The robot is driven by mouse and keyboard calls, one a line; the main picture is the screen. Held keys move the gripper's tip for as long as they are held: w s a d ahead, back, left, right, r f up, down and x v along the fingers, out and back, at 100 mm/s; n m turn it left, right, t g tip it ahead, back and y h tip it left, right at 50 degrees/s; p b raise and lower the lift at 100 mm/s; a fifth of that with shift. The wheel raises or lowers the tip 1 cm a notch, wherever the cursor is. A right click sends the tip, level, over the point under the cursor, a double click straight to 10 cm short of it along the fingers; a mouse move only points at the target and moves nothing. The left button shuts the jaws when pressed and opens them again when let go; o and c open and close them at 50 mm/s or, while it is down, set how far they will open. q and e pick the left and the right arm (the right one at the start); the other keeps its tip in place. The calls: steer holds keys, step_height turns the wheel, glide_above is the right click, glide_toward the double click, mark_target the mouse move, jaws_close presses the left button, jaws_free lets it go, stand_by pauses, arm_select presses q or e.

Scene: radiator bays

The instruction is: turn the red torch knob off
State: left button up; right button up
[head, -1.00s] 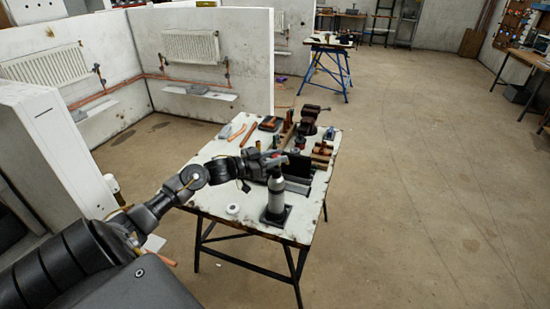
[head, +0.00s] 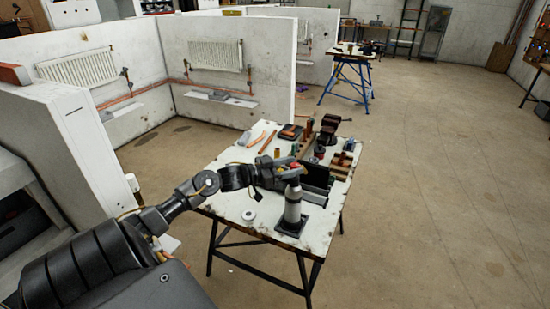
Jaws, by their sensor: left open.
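The torch (head: 292,205) is a grey cylinder standing upright on a dark square base (head: 292,226) near the front of the white worktable. A small red part, which looks like the knob (head: 295,166), shows at its top. My left gripper (head: 285,174) is at the torch head, beside the red knob and partly covering it. The gripper is open; whether a finger touches the knob is too small to tell. My right gripper is not in view.
The worktable (head: 233,222) also holds a vise (head: 329,129), a dark box (head: 316,178), copper pipes (head: 268,141) and a white roll (head: 248,215). White partition walls with radiators (head: 215,55) stand behind left. The floor at right is clear.

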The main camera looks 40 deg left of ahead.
arm_select(q)
steer(key=b+v, duration=0.2)
steer(key=v, duration=0.7)
stand_by(0.4)
